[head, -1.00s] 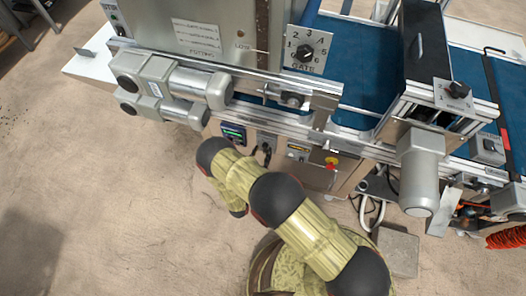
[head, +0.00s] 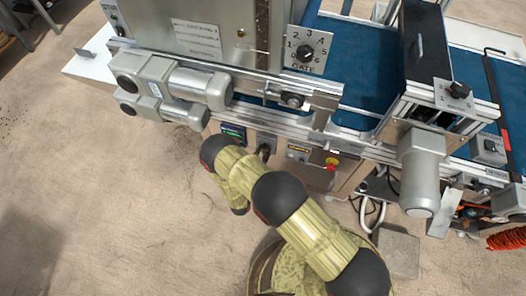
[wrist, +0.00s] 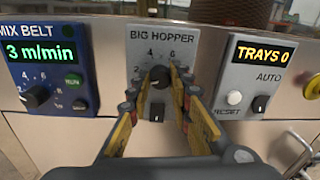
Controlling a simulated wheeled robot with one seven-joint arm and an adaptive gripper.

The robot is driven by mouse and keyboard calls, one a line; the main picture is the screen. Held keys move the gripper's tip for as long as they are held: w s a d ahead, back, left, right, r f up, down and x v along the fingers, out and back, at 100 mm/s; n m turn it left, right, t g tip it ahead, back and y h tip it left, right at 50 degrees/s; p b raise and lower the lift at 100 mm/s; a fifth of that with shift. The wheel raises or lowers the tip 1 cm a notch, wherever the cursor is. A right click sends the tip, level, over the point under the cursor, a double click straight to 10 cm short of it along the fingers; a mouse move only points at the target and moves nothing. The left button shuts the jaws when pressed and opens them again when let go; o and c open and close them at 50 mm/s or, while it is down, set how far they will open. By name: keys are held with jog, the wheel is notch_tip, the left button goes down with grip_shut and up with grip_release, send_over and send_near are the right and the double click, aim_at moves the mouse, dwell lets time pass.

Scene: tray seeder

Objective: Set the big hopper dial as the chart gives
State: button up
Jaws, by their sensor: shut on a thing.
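The big hopper panel (wrist: 170,42) is a grey plate in the middle of the wrist view, with numbers 2, 4, 6 and others partly covered. Its black dial (wrist: 159,76) sits between the yellow fingertips of my gripper (wrist: 160,80). My gripper is shut on the dial. I cannot tell which number the dial points to. A smaller black switch (wrist: 157,112) sits below it. In the head view my arm reaches the panel (head: 265,141), and the fingers are largely hidden. A white label plate (head: 197,37) on the machine has text too small to read.
The blue mix belt panel (wrist: 45,70) reads 3 m/min at left. The grey trays panel (wrist: 262,75) is close at right, with a yellow button (wrist: 312,87) beyond. In the head view, motors (head: 175,90) jut out above my arm. The floor (head: 100,200) at left is clear.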

grip_shut()
jog(key=shift+m, duration=0.3)
jog(key=m, duration=0.3)
jog(key=shift+m, duration=0.4)
jog(key=m+b, duration=0.1)
jog(key=m, duration=0.5)
jog(key=shift+d, duration=0.1)
jog(key=o, duration=0.7)
grip_release()
jog(key=shift+o, duration=0.5)
